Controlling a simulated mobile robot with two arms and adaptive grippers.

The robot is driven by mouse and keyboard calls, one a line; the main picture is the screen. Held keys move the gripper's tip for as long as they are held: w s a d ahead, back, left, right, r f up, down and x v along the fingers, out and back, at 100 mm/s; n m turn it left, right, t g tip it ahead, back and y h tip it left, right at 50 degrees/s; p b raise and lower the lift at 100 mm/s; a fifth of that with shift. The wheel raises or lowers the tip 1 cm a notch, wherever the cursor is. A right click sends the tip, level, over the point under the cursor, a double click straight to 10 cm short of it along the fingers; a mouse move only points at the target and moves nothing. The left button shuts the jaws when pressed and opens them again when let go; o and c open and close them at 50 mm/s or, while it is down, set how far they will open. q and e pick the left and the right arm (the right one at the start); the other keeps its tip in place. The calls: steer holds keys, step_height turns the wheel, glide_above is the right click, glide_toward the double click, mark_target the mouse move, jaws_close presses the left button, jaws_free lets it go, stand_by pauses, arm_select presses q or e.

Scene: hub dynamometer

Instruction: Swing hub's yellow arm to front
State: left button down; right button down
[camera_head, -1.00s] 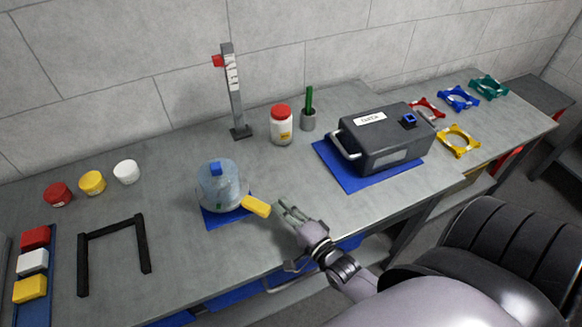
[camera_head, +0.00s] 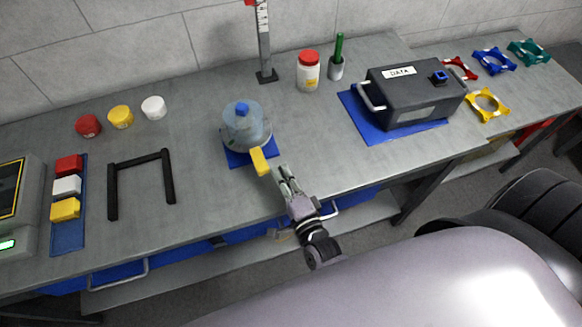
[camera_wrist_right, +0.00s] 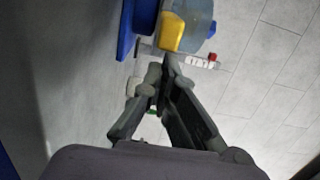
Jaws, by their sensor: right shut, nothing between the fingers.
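The hub (camera_head: 240,130) is a clear grey-blue drum with a blue knob on top, standing on a blue mat (camera_head: 236,160). Its yellow arm (camera_head: 259,161) sticks out toward the front edge of the bench, slightly to the right. My right gripper (camera_head: 281,172) is just right of the yellow arm's outer end, shut and empty. I cannot tell whether it touches the arm. In the right wrist view the yellow arm (camera_wrist_right: 172,32) and hub (camera_wrist_right: 200,18) are beyond the fingertips (camera_wrist_right: 162,72). My left gripper is out of view.
A black frame (camera_head: 140,160) lies to the left, with colored jars (camera_head: 121,117) behind it. A dark DATA box (camera_head: 415,95) stands to the right. A red-capped jar (camera_head: 308,72) and a gauge post (camera_head: 264,45) stand behind.

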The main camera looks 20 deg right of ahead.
mark_target(266, 173)
steer(key=shift+s+a, duration=0.15)
steer(key=shift+a, duration=1.5)
